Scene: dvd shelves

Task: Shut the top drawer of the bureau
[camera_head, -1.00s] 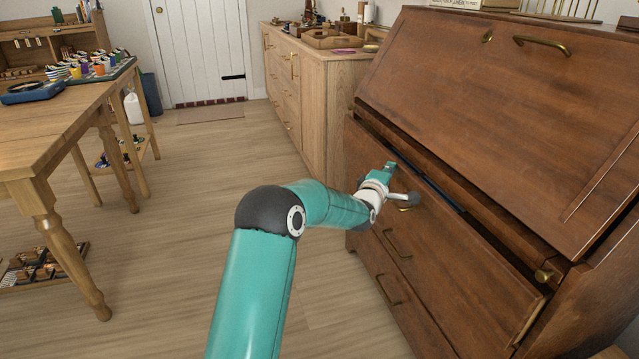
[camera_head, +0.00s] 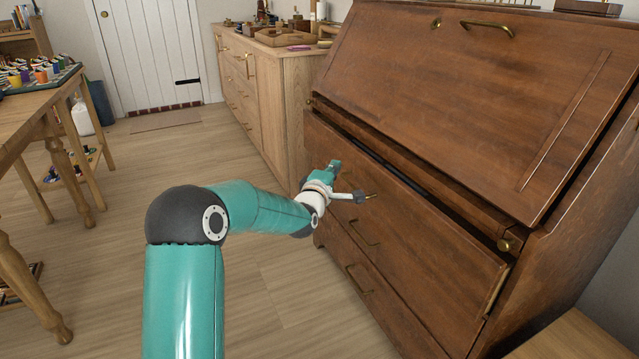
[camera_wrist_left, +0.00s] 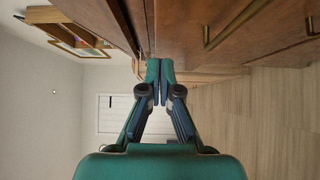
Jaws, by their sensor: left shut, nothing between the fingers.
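The brown wooden bureau (camera_head: 455,75) fills the right of the head view, its sloping lid closed. Its top drawer (camera_head: 420,240) stands a little out, with a dark gap along its upper edge. My left gripper (camera_head: 360,196) is shut and empty at the left part of the drawer front, by a brass handle there; whether it touches the wood I cannot tell. In the left wrist view the fingertips (camera_wrist_left: 160,68) meet close to brown wood. My right gripper is not in view.
A lower drawer (camera_head: 362,280) with brass handles looks closed. A light wood cabinet (camera_head: 285,90) stands left of the bureau, small items on top. A work table (camera_head: 20,130) stands at far left. The floor (camera_head: 130,190) between them is clear.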

